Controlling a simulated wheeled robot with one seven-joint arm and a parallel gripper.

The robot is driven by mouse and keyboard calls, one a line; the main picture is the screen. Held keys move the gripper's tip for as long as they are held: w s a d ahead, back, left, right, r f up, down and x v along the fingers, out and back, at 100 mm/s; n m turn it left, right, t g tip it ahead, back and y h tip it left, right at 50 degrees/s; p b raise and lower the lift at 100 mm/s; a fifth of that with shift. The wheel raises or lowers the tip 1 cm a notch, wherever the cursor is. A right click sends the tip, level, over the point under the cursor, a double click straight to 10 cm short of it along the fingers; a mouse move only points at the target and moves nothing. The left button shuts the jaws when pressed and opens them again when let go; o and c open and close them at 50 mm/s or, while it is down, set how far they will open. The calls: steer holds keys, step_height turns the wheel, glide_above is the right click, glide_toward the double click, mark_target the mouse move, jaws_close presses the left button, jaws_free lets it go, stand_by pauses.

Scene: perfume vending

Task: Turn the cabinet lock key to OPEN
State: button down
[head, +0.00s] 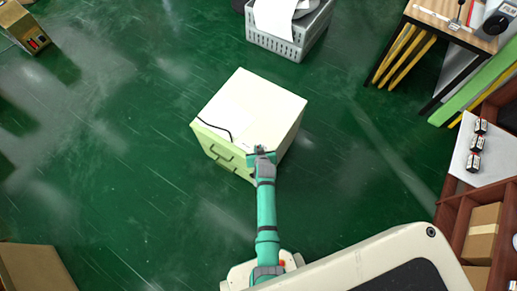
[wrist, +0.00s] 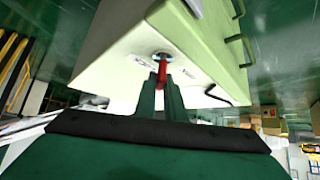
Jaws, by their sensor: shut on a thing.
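The pale cream-green cabinet (head: 272,106) stands on the floor in the middle of the head view. My gripper (head: 260,150) is at its near edge and hides the lock there. In the wrist view, the round metal lock (wrist: 163,56) is set in a pale face of the cabinet (wrist: 115,65). The red key (wrist: 162,72) sits at the lock, between the fingers of my gripper (wrist: 161,82), which is shut on it. A small dark label lies on each side of the lock; their words are too small to read, so I cannot tell the key's setting from them.
A white sheet (head: 230,108) and a thin black cord (head: 214,128) lie on the cabinet top. The green floor (head: 120,150) around it is mostly clear. A grey crate (head: 290,36) stands behind; shelves with small boxes (head: 477,143) are at the right.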

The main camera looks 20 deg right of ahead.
steer(key=n+y, duration=0.1)
steer(key=n, duration=0.1)
steer(key=n+y, duration=0.2)
steer(key=shift+w+d+r+n+y, duration=0.2)
steer(key=shift+n+y, duration=0.1)
steer(key=shift+n, duration=0.1)
steer(key=n+y, duration=0.2)
steer(key=n, duration=0.1)
steer(key=shift+g, duration=0.4)
steer(key=shift+s+a+f+n+g+y, duration=0.1)
steer(key=shift+n+g+y, duration=0.1)
steer(key=shift+n+y, duration=0.25)
steer(key=shift+f+n+g+y, duration=0.1)
steer(key=shift+n+g+y, duration=0.1)
steer(key=shift+n+y, duration=0.25)
steer(key=shift+n, duration=0.3)
steer(key=c, duration=1.8)
jaws_free()
steer(key=shift+s, duration=0.1)
steer(key=shift+c, duration=0.2)
steer(key=v, duration=1)
steer(key=shift+s+r, duration=0.2)
steer(key=shift+r, duration=0.15)
